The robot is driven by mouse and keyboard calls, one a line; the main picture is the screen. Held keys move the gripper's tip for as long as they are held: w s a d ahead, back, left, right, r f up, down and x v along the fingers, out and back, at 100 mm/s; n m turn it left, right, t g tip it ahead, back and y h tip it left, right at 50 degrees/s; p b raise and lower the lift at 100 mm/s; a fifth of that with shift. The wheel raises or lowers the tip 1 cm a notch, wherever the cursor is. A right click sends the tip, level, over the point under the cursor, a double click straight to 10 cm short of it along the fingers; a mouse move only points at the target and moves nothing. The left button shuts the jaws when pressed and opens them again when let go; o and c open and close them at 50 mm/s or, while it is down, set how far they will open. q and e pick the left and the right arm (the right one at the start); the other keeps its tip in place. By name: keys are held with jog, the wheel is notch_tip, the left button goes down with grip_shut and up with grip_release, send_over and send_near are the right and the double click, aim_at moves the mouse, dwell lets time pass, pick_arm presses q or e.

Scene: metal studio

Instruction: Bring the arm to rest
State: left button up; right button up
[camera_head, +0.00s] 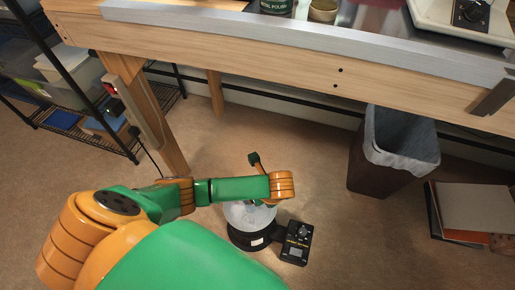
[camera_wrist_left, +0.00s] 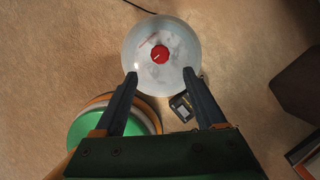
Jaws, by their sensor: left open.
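My left arm, green and orange, comes in from the left in the head view and reaches out below the workbench. Its gripper is mostly hidden there behind the wrist. In the left wrist view my left gripper (camera_wrist_left: 160,76) is open, with nothing between its two dark fingers. Below it stands a round translucent bowl (camera_wrist_left: 160,30) with a red knob (camera_wrist_left: 160,53) at its middle. The bowl (camera_head: 243,216) also shows in the head view, partly covered by my arm. My right gripper is in neither view.
A wooden workbench (camera_head: 240,50) with a metal edge spans the top. A black control box (camera_head: 297,243) is beside the bowl on the floor. A lined bin (camera_head: 370,165) and flat panels (camera_head: 475,207) stand at right, a wire shelf (camera_head: 75,125) at left.

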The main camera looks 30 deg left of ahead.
pick_arm(q)
jog(key=shift+s+d+r, duration=0.1)
jog(key=shift+d+r, duration=0.1)
jog(key=shift+r, duration=0.25)
